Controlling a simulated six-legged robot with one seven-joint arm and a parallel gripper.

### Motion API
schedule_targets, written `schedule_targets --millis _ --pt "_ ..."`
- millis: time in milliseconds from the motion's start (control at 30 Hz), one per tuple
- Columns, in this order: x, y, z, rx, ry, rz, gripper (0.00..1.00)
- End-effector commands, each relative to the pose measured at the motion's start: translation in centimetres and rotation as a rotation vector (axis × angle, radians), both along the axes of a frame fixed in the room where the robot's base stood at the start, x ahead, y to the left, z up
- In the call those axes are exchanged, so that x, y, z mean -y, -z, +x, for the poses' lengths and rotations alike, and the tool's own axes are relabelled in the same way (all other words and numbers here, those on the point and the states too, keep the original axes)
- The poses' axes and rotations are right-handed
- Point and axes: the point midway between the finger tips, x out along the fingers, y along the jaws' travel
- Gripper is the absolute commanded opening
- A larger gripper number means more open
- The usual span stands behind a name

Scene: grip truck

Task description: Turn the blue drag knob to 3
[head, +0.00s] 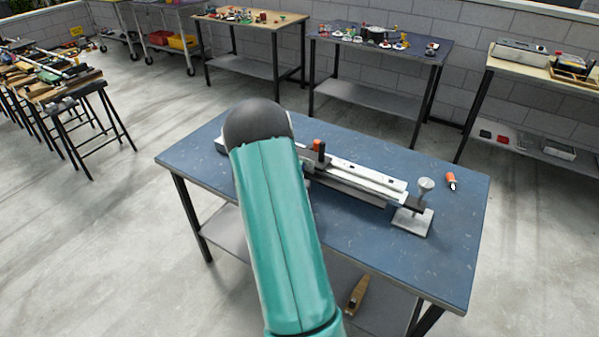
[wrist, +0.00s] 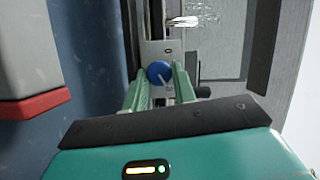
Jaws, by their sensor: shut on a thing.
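The blue drag knob (wrist: 157,71) shows in the wrist view as a round disc with a pale pointer line running toward its lower right. It is on a light grey plate with a small dark mark above the knob. My gripper (wrist: 158,83) has its two green fingers on either side of the knob, shut on it. Scale numbers around the knob are too small to read. In the head view my teal arm hides the gripper and the knob.
A long grey-and-white rail device (head: 365,180) lies on the blue workbench (head: 390,250). An orange-handled tool (head: 451,181) lies at the bench's right. In the wrist view a grey block with a red edge (wrist: 35,105) is close on the left. Other benches stand behind.

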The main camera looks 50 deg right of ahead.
Motion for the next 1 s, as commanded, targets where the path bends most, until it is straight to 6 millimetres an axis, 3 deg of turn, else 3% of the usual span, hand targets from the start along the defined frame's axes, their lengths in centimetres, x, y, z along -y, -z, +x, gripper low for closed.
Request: schedule_targets --millis 400,433,533,1000 --pt "0.05 -0.04 -0.01 0.01 0.001 0.0 0.04" --pt "0.05 -0.04 -0.01 0.01 0.001 0.0 0.29" --pt "0.05 -0.04 -0.01 0.01 0.001 0.0 0.48" --pt "-0.02 0.22 -0.07 0.004 0.001 0.005 0.48"
